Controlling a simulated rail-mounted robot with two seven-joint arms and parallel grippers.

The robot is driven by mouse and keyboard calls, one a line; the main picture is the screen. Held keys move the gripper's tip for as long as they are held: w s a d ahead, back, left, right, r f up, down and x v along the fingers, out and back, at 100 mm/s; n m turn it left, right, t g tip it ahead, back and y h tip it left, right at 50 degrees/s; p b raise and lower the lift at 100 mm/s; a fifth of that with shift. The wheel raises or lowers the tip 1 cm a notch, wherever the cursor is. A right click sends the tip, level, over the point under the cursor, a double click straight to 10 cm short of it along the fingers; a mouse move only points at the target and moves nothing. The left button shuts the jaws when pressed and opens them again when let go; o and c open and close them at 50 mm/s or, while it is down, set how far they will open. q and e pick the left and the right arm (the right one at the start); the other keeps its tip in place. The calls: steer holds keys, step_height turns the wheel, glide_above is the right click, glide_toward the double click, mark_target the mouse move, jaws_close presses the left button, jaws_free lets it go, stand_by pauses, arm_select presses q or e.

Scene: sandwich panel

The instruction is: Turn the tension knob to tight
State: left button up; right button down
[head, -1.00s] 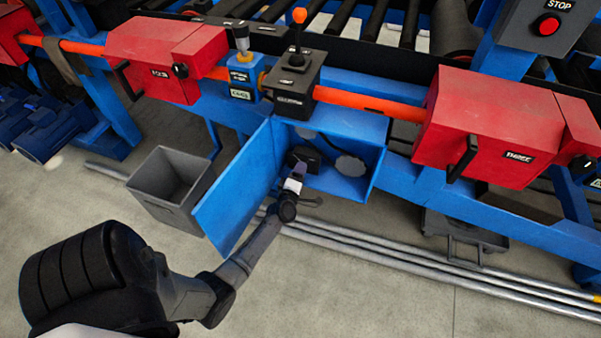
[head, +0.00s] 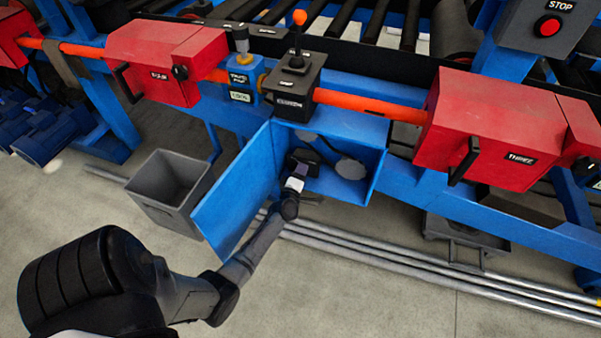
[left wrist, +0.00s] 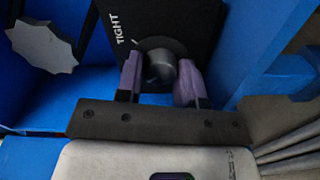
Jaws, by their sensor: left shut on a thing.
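The tension knob (left wrist: 162,68) is a dark round knob on a black panel (left wrist: 180,22) inside an open blue box (head: 345,185). White lettering "TIGHT" stands on the panel to the upper left of the knob, with a short white tick near the knob's edge. My left gripper (left wrist: 160,78) is shut on the knob, one purple finger on each side. In the head view my left gripper (head: 300,165) reaches into the box and hides the knob. I cannot tell exactly where the knob's pointer stands. My right gripper is not in view.
The box's blue door (head: 235,190) hangs open on the left, close to my arm. A grey handwheel (left wrist: 45,45) sits beside the panel. A grey bin (head: 170,190) stands left of the door. Metal pipes (head: 400,255) lie on the floor.

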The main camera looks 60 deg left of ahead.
arm_select(q)
steer(key=shift+c, duration=1)
steer(key=shift+r+m+p, duration=0.15)
steer(key=shift+m+p, duration=0.75)
steer(key=m+p, duration=0.3)
steer(key=m, duration=0.2)
steer(key=shift+p, duration=0.4)
steer(key=m+p, duration=0.2)
steer(key=m, duration=0.2)
steer(key=shift+m, duration=0.4)
steer(key=shift+m+p, duration=0.55)
steer(key=shift+m, duration=1.35)
steer(key=shift+f, duration=0.2)
